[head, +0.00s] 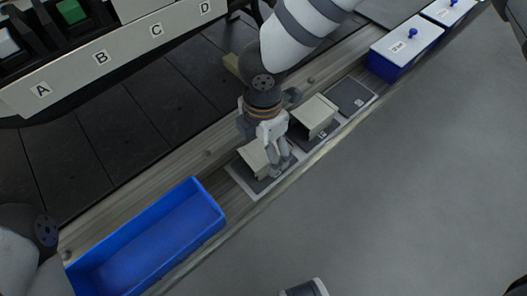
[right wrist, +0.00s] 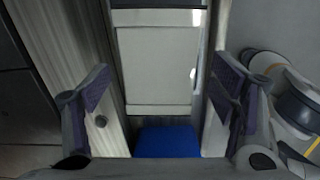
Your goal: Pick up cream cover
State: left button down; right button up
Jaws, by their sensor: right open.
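A cream cover (head: 254,158) sits on a dark, light-edged pad on the conveyor, partly hidden by my right gripper (head: 281,168). A second cream cover (head: 316,113) sits on another dark pad further up the conveyor. In the right wrist view, a cream cover (right wrist: 158,65) shows between the spread fingers of my right gripper (right wrist: 160,85). The fingers are open, one on each side of it; I cannot tell whether they touch it. My left gripper is not in view; only part of my left arm shows at the lower left.
An empty blue bin (head: 150,240) stands on the conveyor (head: 215,160) at the lower left. Blue boxes with white lids (head: 404,48) stand at the upper right. A bare dark pad (head: 351,95) lies beyond the second cover. A rack labelled A to D (head: 125,52) is at the upper left.

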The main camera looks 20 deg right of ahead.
notch_tip(320, 180, down, 3)
jog(key=shift+w+r, duration=0.1)
jog(key=c, duration=1.3)
jog(key=shift+r, duration=0.15)
